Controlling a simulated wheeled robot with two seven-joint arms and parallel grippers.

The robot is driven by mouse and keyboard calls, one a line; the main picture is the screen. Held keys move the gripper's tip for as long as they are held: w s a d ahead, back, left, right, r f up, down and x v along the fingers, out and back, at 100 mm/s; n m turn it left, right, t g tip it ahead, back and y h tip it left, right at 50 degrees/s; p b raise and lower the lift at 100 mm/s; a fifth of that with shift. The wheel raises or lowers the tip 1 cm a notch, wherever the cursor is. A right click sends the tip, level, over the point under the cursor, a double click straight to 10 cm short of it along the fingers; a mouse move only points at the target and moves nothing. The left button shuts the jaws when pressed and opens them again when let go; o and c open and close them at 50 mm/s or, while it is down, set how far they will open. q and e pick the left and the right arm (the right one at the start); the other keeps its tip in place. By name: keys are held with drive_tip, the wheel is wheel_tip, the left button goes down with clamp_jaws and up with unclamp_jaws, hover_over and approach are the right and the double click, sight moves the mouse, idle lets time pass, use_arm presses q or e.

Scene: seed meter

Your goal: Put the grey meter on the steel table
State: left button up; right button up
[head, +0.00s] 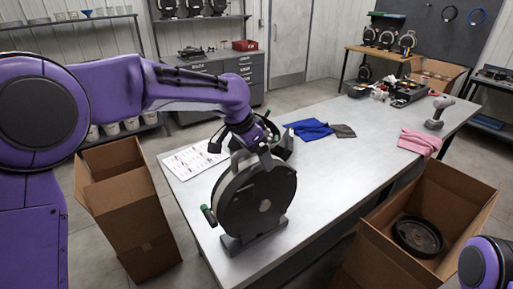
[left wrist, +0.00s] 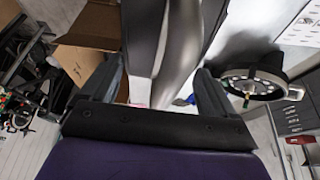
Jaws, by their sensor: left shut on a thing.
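The grey meter (head: 240,205), a round upright housing with a dark disc on its face and a flat grey foot, is at the near left end of the steel table (head: 330,165). My left gripper (head: 262,158) is shut on its top edge. In the left wrist view the meter's body (left wrist: 165,50) runs between the two fingers (left wrist: 160,92). Its foot is over the tabletop; I cannot tell whether it touches. My right gripper is not in view; only part of my right arm shows at the lower right corner.
A second round device (left wrist: 262,84) stands just behind the meter, partly hidden in the head view. A printed sheet (head: 193,160), blue cloth (head: 308,130), pink cloth (head: 420,142) and drill (head: 437,112) lie on the table. Open cardboard boxes stand left (head: 125,200) and right (head: 455,195).

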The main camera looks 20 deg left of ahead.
use_arm(q)
drive_tip(key=o, duration=1.7)
drive_tip(key=shift+o, duration=0.5)
drive_tip(key=shift+s, duration=0.15)
drive_tip(key=shift+s+r, duration=0.1)
drive_tip(key=shift+r, duration=0.05)
drive_tip(key=b+v, duration=0.2)
drive_tip(key=v, duration=0.9)
drive_tip(key=shift+s, duration=0.1)
drive_tip(key=shift+s+r, duration=0.1)
drive_tip(key=shift+r, duration=0.25)
drive_tip(key=shift+a, duration=0.1)
